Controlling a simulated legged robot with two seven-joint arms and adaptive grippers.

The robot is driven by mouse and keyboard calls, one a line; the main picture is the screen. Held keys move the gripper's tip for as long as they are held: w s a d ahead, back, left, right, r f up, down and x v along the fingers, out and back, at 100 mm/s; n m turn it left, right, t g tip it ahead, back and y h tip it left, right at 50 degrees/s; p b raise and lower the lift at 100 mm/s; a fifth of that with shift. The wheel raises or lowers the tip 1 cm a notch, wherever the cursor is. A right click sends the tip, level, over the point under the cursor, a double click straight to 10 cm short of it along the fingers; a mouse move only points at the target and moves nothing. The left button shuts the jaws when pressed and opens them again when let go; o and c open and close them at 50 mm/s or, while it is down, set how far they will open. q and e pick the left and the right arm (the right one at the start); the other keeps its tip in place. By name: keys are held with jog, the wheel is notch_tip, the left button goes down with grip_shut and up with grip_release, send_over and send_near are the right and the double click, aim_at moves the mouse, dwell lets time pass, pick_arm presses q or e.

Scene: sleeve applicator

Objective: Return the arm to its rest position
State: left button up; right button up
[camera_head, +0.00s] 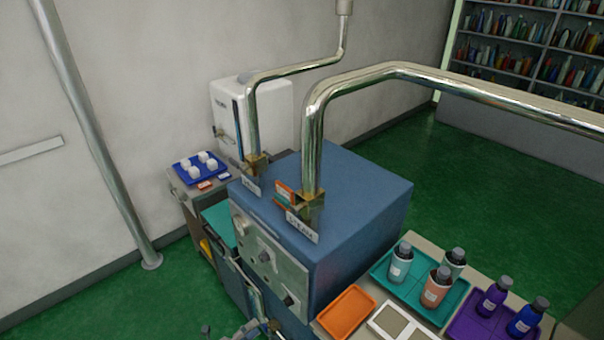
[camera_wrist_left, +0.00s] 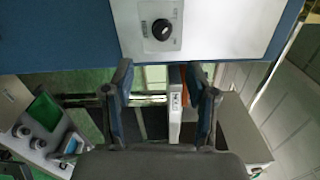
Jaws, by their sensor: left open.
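My left gripper (camera_head: 252,331) shows only in part at the bottom edge of the head view, in front of the blue machine (camera_head: 368,190). In the left wrist view my left gripper (camera_wrist_left: 160,80) has its two dark fingers spread apart. A white and orange item (camera_wrist_left: 177,103) shows between the fingers, nearer the right one; I cannot tell its distance, and nothing looks clamped. The machine's grey panel with a black knob (camera_wrist_left: 162,29) lies beyond the fingertips. My right gripper is in neither view.
Metal pipes (camera_head: 312,140) rise from the machine's top. At right, a teal tray (camera_head: 385,270) holds bottles, beside an orange tray (camera_head: 346,312) and a purple tray (camera_head: 464,327). A blue tray (camera_head: 183,174) with white items stands behind left. Green floor is open at left.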

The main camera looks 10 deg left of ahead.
pick_arm(q)
jog(key=s+a+f+n+g+y, duration=0.1)
jog(key=s+a+f+n+y, duration=0.25)
jog(key=f, duration=0.55)
jog(key=s+f+n+g+y, duration=0.2)
jog(key=s+f+n+y, duration=0.15)
jog(key=f+n, duration=0.45)
jog(key=s+a+f+n+g+y, duration=0.1)
jog(key=s+a+f+n+y, duration=0.25)
jog(key=f, duration=0.65)
jog(key=s+d+f+n+g, duration=0.2)
jog(key=s+f, duration=0.3)
jog(key=s, duration=0.3)
jog(key=s+d+f+n+g, duration=0.3)
jog(key=s+f+n+g, duration=0.1)
jog(key=s, duration=0.5)
jog(key=s+d+f+n+g, duration=0.3)
jog(key=s+f, duration=0.3)
jog(key=s, duration=0.3)
jog(key=shift+s+f, duration=0.15)
